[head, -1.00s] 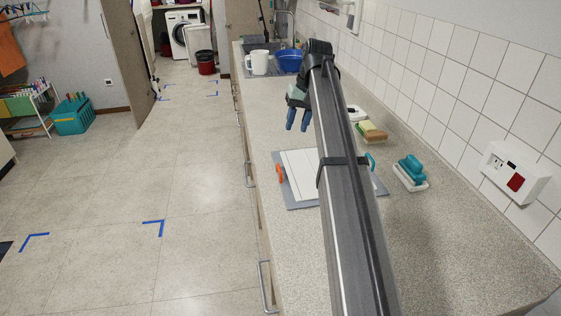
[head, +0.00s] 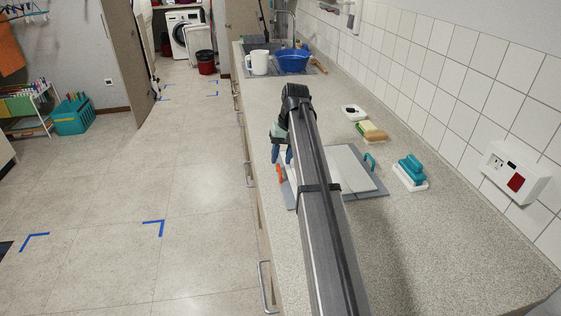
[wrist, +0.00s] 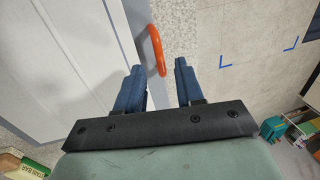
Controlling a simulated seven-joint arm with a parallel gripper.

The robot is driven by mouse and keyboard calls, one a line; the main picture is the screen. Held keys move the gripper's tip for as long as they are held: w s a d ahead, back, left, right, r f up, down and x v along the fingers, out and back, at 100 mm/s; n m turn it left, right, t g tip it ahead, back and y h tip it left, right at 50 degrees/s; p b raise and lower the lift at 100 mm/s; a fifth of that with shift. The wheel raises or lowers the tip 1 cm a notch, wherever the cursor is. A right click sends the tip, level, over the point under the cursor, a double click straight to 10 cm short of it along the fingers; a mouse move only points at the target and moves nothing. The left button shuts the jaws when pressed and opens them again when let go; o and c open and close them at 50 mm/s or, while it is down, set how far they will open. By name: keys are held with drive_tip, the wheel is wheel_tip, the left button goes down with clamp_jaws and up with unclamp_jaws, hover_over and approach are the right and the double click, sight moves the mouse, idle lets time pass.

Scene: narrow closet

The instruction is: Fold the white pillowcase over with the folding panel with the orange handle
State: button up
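The white pillowcase (head: 352,166) lies flat on a grey folding board (head: 375,193) on the counter, partly hidden behind my arm. It also shows as a pale sheet in the wrist view (wrist: 70,65). The orange handle (head: 279,174) is at the board's left edge; in the wrist view the orange handle (wrist: 156,45) rises in a loop just beyond and between my fingertips. My gripper (head: 282,155) is open and above the handle, pointing down. In the wrist view my gripper (wrist: 159,64) has both fingers apart; contact with the handle cannot be told.
A teal handle (head: 370,162) is on the board's right side. A teal brush (head: 411,170), a sponge (head: 371,131) and a white dish (head: 354,112) stand along the tiled wall. A white jug (head: 257,62) and blue bowl (head: 292,61) are further back. The front counter is clear.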

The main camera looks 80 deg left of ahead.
drive_tip(key=shift+s+f, duration=0.2)
drive_tip(key=shift+f, duration=0.85)
clamp_jaws()
idle(0.8)
